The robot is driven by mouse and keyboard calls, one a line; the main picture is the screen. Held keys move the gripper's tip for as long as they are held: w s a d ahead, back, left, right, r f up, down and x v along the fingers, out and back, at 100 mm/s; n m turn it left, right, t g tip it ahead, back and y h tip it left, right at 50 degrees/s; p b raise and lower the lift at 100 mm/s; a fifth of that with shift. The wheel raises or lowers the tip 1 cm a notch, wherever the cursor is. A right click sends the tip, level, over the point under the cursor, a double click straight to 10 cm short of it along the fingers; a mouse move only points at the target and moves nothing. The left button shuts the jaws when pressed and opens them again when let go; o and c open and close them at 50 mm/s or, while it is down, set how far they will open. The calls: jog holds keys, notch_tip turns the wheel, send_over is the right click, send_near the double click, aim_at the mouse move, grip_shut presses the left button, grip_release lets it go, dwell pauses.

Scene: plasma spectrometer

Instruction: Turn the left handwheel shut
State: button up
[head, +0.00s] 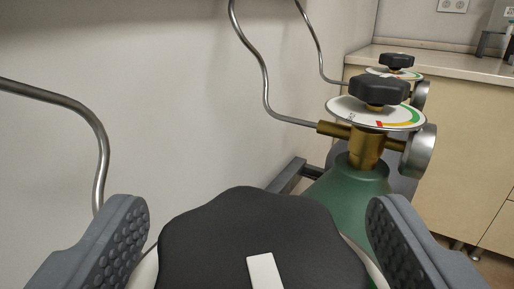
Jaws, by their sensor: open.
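A large black lobed handwheel (250,230), the nearest in the row and by its place the left one, fills the bottom middle of the head view. A white mark (264,272) lies on its top, toward me. My gripper (258,222) is open, with one grey studded finger on each side of this handwheel. In the picture a narrow gap shows between each finger and the rim; I cannot tell if either touches lower down. Most of the dial below the handwheel, and its valve, are hidden.
Beyond stands a green cylinder (345,205) with a brass valve, round gauge and second black handwheel (380,90) over a coloured dial. A third handwheel (396,61) is behind it. Bent metal pipes (265,85) run along the white wall at left. A beige cabinet (470,140) stands at right.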

jog(key=shift+w+d+f, duration=0.1)
jog(key=shift+w+d, duration=0.05)
jog(key=shift+w, duration=1.2)
jog(key=c, duration=1)
jog(key=shift+m+h+p, duration=0.3)
jog(key=shift+h+p, duration=0.1)
jog(key=m+h+p, duration=0.1)
jog(key=m+g+h+p, duration=0.1)
jog(key=h+p, duration=0.1)
jog(key=m+h+p, duration=0.1)
jog(key=h+p, duration=0.1)
jog(key=shift+s+d+g, duration=0.15)
jog(key=shift+d+g, duration=0.15)
jog(key=shift+g, duration=0.1)
jog(key=m+h+p, duration=0.1)
jog(key=m+g+h+p, duration=0.1)
jog(key=shift+d+h+p, duration=0.2)
jog(key=shift+h+p, duration=0.1)
jog(key=shift+h, duration=0.1)
jog(key=shift+s+d+m+g, duration=0.1)
jog(key=shift+m+g, duration=0.2)
jog(key=shift+g, duration=0.1)
